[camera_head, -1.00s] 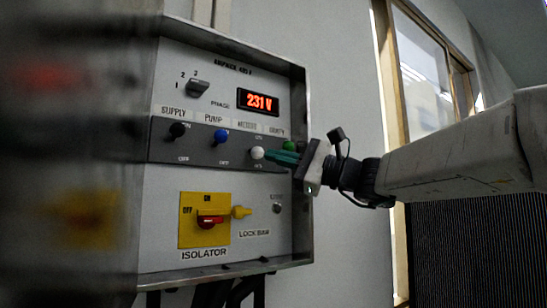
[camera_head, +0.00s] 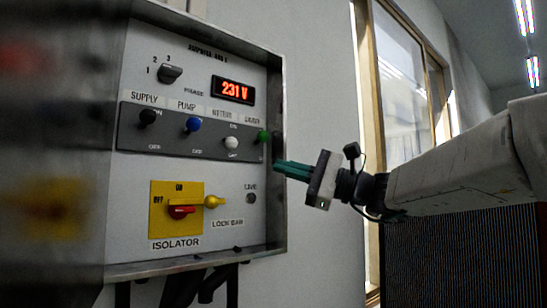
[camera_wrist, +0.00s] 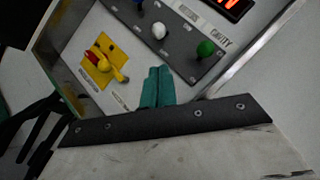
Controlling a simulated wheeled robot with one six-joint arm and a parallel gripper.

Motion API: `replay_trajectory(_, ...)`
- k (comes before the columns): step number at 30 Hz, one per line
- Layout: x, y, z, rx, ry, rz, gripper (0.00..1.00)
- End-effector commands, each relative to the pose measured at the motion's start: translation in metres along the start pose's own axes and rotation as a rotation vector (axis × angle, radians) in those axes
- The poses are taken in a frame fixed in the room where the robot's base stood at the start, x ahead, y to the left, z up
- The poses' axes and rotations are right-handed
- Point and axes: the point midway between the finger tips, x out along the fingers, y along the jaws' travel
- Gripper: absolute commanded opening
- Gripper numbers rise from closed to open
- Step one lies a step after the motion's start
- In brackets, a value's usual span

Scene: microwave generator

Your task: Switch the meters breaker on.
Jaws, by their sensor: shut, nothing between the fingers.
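The meters breaker is a white knob (camera_head: 231,143) in the dark strip of the grey panel, third from the left under its label. It sits low, close to its lower mark, with the ON mark showing clear above it. It also shows in the wrist view (camera_wrist: 158,31). My gripper (camera_head: 278,166) has green fingers, shut and empty, right of and below the white knob and apart from it. In the wrist view the fingertips (camera_wrist: 158,72) point toward the panel, with a gap to the white knob.
Black supply (camera_head: 147,117), blue pump (camera_head: 193,125) and green cavity (camera_head: 263,137) knobs sit higher in the same strip. Below are the red isolator handle (camera_head: 182,212) and yellow lock bar (camera_head: 214,201). The display (camera_head: 233,90) reads 231 V. The cabinet's raised right rim (camera_head: 278,215) lies near my fingers.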

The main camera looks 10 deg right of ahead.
Motion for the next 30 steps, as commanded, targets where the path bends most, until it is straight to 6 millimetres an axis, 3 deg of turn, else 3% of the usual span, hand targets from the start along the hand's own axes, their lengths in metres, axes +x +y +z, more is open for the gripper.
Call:
replay_trajectory(15,-0.007,0.007,-0.002,0.003,-0.008,0.008,0.0)
replay_trajectory(19,-0.008,0.024,0.002,-0.015,0.01,0.063,0.0)
replay_trajectory(23,-0.016,0.075,0.009,-0.072,0.06,0.232,0.0)
replay_trajectory(25,-0.027,0.115,0.014,-0.119,0.094,0.367,0.0)
replay_trajectory(30,-0.075,0.212,0.022,-0.259,0.166,0.728,0.0)
